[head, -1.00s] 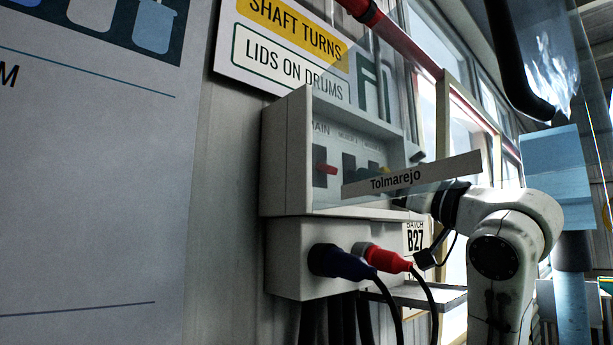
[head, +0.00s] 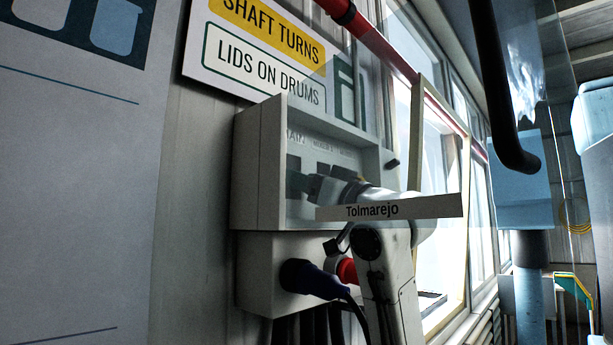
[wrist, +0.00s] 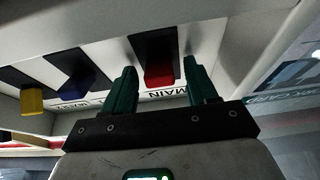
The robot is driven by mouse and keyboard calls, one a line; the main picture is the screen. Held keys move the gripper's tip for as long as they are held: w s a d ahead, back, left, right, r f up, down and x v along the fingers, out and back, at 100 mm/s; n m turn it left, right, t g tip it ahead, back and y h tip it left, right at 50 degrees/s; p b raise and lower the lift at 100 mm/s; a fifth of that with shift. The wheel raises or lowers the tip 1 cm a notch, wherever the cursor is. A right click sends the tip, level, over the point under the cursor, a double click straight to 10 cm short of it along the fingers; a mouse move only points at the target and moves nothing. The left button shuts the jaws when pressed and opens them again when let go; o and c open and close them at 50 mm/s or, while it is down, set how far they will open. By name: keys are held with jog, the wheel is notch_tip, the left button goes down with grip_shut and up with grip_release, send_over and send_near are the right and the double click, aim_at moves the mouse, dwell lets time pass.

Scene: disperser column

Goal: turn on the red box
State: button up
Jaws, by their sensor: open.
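A red switch (wrist: 158,72) sits on a dark plate labelled MAIN in the wrist view, which shows the label upside down. My gripper (wrist: 160,68) is open, with one green finger on each side of the red switch. I cannot tell whether the fingers touch it. In the head view my gripper (head: 308,187) reaches into the grey switch box (head: 257,170), seen through a clear panel. The red switch is hidden there behind my gripper.
A blue switch (wrist: 75,88) and a yellow switch (wrist: 32,99) stand in the same row. Below the box, a blue plug (head: 312,280) and a red plug (head: 347,270) stick out with cables. A Tolmarejo label (head: 390,208) is on the clear panel.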

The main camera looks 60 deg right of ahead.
jog(key=c, duration=1)
jog(key=shift+o, duration=0.2)
jog(key=shift+r, duration=0.15)
jog(key=g, duration=0.1)
jog(key=r+g+y, duration=0.1)
jog(key=g, duration=0.1)
jog(key=shift+s+a+r+g, duration=0.1)
jog(key=shift+r+g, duration=0.05)
jog(key=shift+g, duration=0.15)
jog(key=shift+r+g+y, duration=0.3)
jog(key=shift+g, duration=0.65)
jog(key=shift+r+g+y, duration=0.25)
jog(key=shift+g+y, duration=0.05)
jog(key=shift+g, duration=0.65)
jog(key=shift+w, duration=0.2)
